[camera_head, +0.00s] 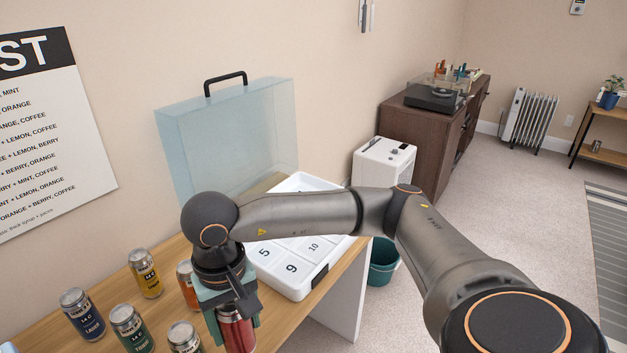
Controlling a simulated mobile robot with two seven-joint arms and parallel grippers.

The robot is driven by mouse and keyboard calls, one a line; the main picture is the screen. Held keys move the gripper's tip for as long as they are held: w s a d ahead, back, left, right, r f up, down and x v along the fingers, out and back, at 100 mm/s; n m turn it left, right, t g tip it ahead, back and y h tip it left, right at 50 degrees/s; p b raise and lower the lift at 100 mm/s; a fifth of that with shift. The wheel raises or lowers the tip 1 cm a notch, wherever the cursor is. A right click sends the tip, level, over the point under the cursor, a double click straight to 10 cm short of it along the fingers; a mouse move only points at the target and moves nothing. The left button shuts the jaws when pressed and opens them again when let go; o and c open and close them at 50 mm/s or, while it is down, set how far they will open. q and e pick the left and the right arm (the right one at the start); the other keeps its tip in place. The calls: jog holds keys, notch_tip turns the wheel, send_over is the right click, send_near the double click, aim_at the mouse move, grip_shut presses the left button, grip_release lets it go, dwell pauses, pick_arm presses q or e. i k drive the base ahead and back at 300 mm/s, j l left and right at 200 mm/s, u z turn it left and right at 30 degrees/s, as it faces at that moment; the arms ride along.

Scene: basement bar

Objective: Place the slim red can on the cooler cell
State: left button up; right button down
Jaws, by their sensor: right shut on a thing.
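My right gripper (236,312) points down and is shut on a slim red can (238,337). The can's upper part sits between the fingers, and its lower end is cut off by the picture's bottom edge. The can is at the front of the wooden table, left of and nearer than the cooler. The cooler is a white tray (318,287) with numbered cells; 5, 9 and 10 are readable. My right arm crosses over it and hides other cells. Its clear bluish lid (228,135) stands open behind, with a black handle on top. My left gripper is not in view.
Several cans stand on the table (180,253) left of the gripper: blue (82,316), yellow (146,277), green (132,331), a partly hidden orange one (187,287) and one at the bottom edge (184,338). A teal bin (382,265) and white appliance (383,160) stand beyond.

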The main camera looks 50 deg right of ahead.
aim_at(314, 247)
jog(key=l, duration=2.75)
jog(key=l+u, duration=0.2)
jog(key=u, duration=1)
